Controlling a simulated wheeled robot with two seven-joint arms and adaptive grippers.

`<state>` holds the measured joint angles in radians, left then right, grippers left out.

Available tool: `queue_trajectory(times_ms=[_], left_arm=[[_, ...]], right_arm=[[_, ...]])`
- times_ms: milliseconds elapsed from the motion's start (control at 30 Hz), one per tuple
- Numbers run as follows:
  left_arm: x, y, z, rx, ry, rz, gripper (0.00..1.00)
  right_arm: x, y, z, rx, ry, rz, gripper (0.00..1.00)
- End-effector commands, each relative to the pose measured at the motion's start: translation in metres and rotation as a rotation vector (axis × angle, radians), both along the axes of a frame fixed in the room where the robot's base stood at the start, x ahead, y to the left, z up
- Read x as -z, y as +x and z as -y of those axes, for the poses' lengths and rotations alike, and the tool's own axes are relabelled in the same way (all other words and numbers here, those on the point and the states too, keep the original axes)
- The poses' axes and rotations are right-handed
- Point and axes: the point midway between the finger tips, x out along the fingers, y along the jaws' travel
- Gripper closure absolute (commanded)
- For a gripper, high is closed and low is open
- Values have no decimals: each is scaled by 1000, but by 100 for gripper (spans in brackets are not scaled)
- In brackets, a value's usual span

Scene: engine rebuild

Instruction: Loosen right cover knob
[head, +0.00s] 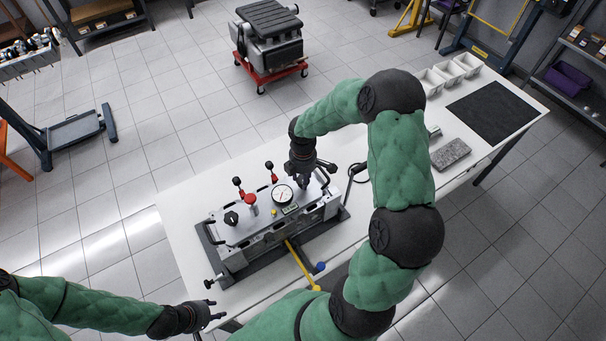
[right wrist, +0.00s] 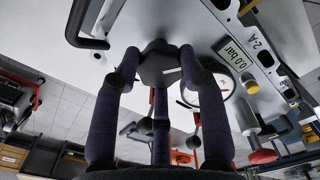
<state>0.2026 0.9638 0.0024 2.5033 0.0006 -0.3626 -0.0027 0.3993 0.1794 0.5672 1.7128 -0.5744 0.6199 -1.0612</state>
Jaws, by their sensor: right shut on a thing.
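The right cover knob (right wrist: 158,64) is dark and lobed, on the silver cover plate (right wrist: 190,22). In the right wrist view my right gripper (right wrist: 160,75) is shut around it, with its fingers on its sides. In the head view my right gripper (head: 303,180) reaches down onto the right end of the cover (head: 258,222) and hides the knob. The black left cover knob (head: 231,218) stands at the cover's other end. My left gripper (head: 217,312) is empty at the table's front left, apart from the fixture, its fingers spread.
A display (right wrist: 232,60) reads 0.0 bar. A black handle (right wrist: 80,25) is near the knob.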

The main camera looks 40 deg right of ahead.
Motion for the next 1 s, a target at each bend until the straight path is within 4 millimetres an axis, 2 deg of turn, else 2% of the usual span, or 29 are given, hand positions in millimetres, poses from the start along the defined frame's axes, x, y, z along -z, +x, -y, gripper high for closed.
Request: queue_trajectory(times_ms=[500,1000], left_arm=[[-29,0,0,0,0,0,60],[-39,0,0,0,0,0,60]], right_arm=[[0,-4,-2,-438,4,-7,91],[2,-5,-2,-607,5,-6,91]])
